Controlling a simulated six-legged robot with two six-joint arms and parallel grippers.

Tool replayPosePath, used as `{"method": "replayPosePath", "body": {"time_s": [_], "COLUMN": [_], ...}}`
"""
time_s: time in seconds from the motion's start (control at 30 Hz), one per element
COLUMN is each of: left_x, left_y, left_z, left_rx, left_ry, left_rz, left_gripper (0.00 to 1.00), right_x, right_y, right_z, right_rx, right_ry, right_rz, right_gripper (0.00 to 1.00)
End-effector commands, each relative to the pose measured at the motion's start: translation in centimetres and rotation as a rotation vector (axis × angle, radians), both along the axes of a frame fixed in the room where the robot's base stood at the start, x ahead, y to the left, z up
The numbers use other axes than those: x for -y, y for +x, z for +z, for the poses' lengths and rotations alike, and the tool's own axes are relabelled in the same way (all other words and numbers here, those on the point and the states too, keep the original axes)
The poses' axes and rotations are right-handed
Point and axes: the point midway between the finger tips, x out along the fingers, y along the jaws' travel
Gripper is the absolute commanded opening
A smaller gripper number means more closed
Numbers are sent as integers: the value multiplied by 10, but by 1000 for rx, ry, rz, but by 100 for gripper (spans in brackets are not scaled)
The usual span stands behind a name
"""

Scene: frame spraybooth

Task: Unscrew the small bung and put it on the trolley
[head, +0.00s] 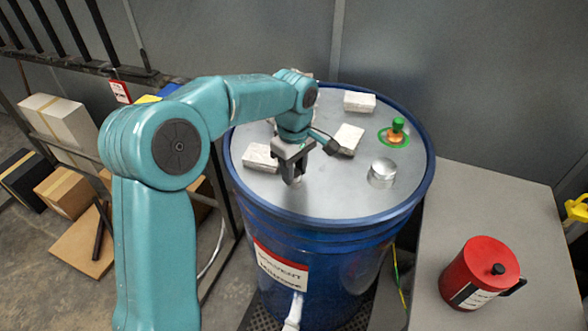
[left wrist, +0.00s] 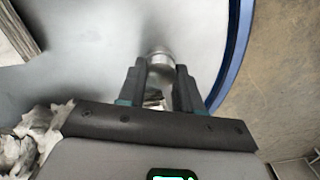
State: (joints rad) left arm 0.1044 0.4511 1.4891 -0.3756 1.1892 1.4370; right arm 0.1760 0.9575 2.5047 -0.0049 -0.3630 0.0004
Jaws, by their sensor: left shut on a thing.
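A blue drum with a grey lid (head: 335,200) stands in front of me. My left gripper (head: 293,180) points down at the near left part of the lid, its fingers shut on the small bung. In the left wrist view the small bung (left wrist: 160,60) is a round silvery metal piece between the fingertips (left wrist: 161,75). It is at or close to the lid; I cannot tell whether it is still seated. In the head view the fingers hide most of it. A grey flat top (head: 480,215) at the right may be the trolley. My right gripper is not in view.
On the lid are a larger silver cap (head: 382,173), a green and brass fitting (head: 397,132) and several crumpled white pads (head: 360,102). A red can (head: 480,273) stands on the grey top, which is otherwise mostly clear. Boxes (head: 65,192) and a rack are at the left.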

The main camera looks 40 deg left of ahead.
Motion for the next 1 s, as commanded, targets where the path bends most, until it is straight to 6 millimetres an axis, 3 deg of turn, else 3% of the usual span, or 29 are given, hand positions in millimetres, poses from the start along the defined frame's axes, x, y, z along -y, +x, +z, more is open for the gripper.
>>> {"method": "replayPosePath", "body": {"time_s": [0.3,0.6,0.9,1.0], "left_x": [0,0,0,0], "left_y": [0,0,0,0], "left_z": [0,0,0,0], "left_rx": [0,0,0,0], "left_ry": [0,0,0,0], "left_rz": [34,397,423,527], "left_gripper": [10,10,10,10], "right_x": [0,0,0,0], "right_y": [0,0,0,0], "right_z": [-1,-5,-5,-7], "right_rx": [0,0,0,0], "right_ry": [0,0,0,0], "right_rz": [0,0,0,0], "right_gripper": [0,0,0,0]}}
